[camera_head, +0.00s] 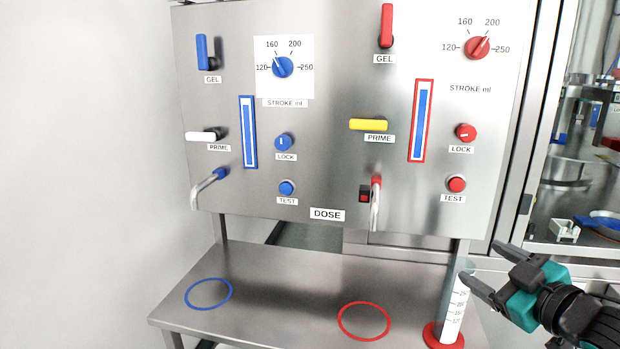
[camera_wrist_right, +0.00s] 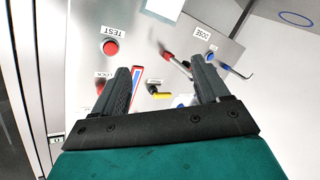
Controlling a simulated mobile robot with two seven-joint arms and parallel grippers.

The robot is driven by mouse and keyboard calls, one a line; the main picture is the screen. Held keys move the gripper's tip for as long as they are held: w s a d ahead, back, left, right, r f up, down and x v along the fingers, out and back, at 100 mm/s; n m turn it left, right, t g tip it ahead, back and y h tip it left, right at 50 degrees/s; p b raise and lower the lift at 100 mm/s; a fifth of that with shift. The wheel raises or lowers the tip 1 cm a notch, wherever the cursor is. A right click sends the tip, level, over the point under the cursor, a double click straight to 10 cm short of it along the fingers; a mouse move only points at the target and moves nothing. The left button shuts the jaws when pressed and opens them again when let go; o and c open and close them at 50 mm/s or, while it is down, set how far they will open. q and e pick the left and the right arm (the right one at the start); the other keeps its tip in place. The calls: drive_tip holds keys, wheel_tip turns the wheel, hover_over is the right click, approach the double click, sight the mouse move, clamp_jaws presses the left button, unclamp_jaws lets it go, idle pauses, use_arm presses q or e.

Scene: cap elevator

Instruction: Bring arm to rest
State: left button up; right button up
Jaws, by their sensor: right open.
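My right gripper (camera_head: 482,268) comes in at the lower right of the head view. Its two fingers are apart and nothing is between them. It is beside the upper part of a clear graduated cylinder with a red base (camera_head: 444,338), which stands at the right end of the steel shelf; I cannot tell if they touch. In the right wrist view the open fingers (camera_wrist_right: 165,85) point toward the steel dosing panel (camera_wrist_right: 185,30). The panel also fills the middle of the head view (camera_head: 330,110). My left gripper is not in view.
The steel shelf (camera_head: 265,290) has an empty blue ring (camera_head: 209,307) and an empty red ring (camera_head: 387,332). A blue-capped spout (camera_head: 207,185) and a red-capped spout (camera_head: 375,205) stick out above it. A glass-fronted cabinet (camera_head: 575,180) stands at the right.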

use_arm(q)
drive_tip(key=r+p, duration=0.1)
drive_tip(key=p, duration=0.1)
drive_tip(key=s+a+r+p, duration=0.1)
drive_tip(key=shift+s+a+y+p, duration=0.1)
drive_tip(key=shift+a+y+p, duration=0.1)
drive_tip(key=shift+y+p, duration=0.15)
use_arm(e)
drive_tip(key=s+a+f+m+g, duration=0.1)
drive_tip(key=s+a+f+m, duration=0.1)
drive_tip(key=s+a+f, duration=0.2)
drive_tip(key=s+a+f+m+g+h, duration=0.1)
drive_tip(key=s+a+f, duration=0.3)
drive_tip(key=s+f, duration=0.6)
drive_tip(key=s+a+f+m+g+h, duration=0.1)
drive_tip(key=s+a+f+m+g, duration=0.2)
drive_tip(key=f, duration=0.9)
drive_tip(key=s+a, duration=0.1)
drive_tip(key=s, duration=0.2)
drive_tip(key=shift+s+a+m, duration=0.35)
drive_tip(key=shift+s+m, duration=0.05)
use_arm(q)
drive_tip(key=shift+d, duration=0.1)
use_arm(e)
drive_tip(key=shift+r, duration=0.1)
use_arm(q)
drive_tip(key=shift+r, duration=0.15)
